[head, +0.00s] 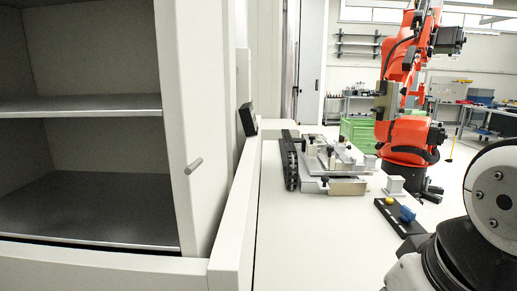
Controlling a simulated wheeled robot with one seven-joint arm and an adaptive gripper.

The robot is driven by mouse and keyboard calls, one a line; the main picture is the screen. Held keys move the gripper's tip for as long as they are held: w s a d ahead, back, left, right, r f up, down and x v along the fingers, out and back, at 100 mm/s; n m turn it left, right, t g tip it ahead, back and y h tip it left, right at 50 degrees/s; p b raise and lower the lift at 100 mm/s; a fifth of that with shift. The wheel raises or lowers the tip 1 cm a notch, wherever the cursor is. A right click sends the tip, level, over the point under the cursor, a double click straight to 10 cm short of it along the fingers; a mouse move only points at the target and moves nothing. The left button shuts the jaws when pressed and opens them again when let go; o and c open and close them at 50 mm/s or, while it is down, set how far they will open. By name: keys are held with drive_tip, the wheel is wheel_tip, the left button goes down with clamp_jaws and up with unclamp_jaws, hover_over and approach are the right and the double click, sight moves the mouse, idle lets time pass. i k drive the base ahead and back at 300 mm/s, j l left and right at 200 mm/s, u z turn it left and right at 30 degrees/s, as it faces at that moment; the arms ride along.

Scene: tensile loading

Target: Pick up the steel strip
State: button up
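I cannot make out the steel strip for certain in the head view. A metal fixture (345,186) with clamps and black knobs stands on the white worktop (310,240). Flat grey pieces lie on the fixture, but they are too small to tell whether one is the strip. My gripper is not in view; only a rounded white and black link of my arm shows at the right edge.
A black toothed rail (290,160) lies left of the fixture. A small grey block (394,185) and a black panel with yellow and blue parts (400,217) are at right. An orange robot arm (401,145) stands behind. An open cabinet (184,90) fills the left. The near worktop is clear.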

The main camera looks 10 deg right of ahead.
sight(346, 160)
drive_tip(key=j+z, duration=0.2)
drive_tip(key=z, duration=0.3)
drive_tip(key=l+z, duration=0.85)
drive_tip(key=i+l+z, duration=0.1)
drive_tip(key=z, duration=0.3)
drive_tip(key=i+l+z, duration=0.1)
drive_tip(key=l+z, duration=0.25)
drive_tip(key=i+z, duration=0.15)
drive_tip(key=z, duration=0.25)
drive_tip(key=i+l+z, duration=0.1)
drive_tip(key=z, duration=0.25)
drive_tip(key=i+l+z, duration=0.1)
drive_tip(key=i+z, duration=0.25)
drive_tip(key=i, duration=0.4)
drive_tip(key=i+u, duration=0.4)
drive_tip(key=i+l+u, duration=0.1)
drive_tip(key=i+u, duration=0.3)
drive_tip(key=i+l+u, duration=0.2)
drive_tip(key=i+u, duration=0.2)
drive_tip(key=i+j+u, duration=0.3)
drive_tip(key=i+u, duration=0.15)
drive_tip(key=i+j+u, duration=0.1)
drive_tip(key=i+u, duration=0.4)
drive_tip(key=i+l+u, duration=0.1)
drive_tip(key=i+u, duration=0.7)
drive_tip(key=i, duration=0.15)
drive_tip(key=i+l+u, duration=0.1)
drive_tip(key=i+u, duration=0.25)
drive_tip(key=i+l+u, duration=0.35)
drive_tip(key=i, duration=0.2)
